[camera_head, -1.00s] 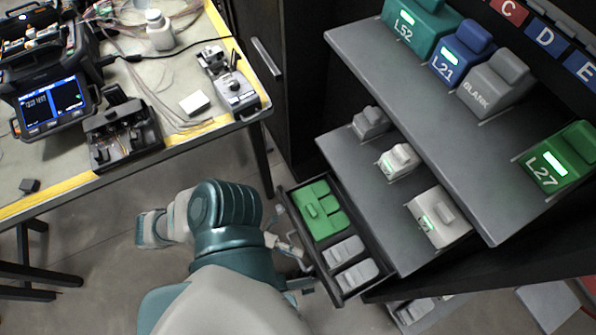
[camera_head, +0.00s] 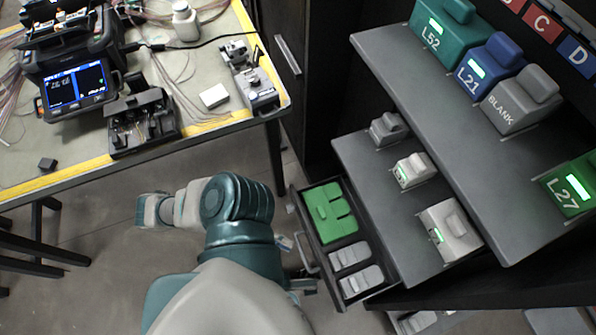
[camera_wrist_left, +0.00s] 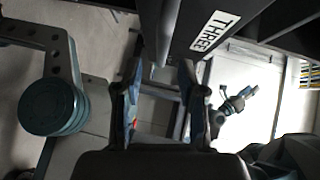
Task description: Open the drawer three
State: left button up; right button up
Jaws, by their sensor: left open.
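An extended drawer (camera_head: 318,262) stands out from the dark cabinet in the head view, holding a green block and grey blocks. Its handle (camera_head: 307,256) is on the front, facing my left arm. In the left wrist view a dark drawer front (camera_wrist_left: 205,52) carries a white label reading THREE (camera_wrist_left: 214,31). My left gripper (camera_wrist_left: 162,70) is open, its two fingers below and left of that label, with no object clearly held between them. In the head view the gripper is mostly hidden behind my arm, close to the handle. My right gripper is not in view.
Shelves (camera_head: 430,130) above the drawer carry labelled modules, among them L52 (camera_head: 442,30) and L21 (camera_head: 487,70). A lower drawer with grey pieces (camera_head: 415,320) shows below. A yellow-edged worktable (camera_head: 70,178) with splicing equipment stands left.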

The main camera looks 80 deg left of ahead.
pick_arm(q)
jog(key=v, duration=0.6)
jog(key=shift+a, duration=0.25)
jog(key=shift+f, duration=0.1)
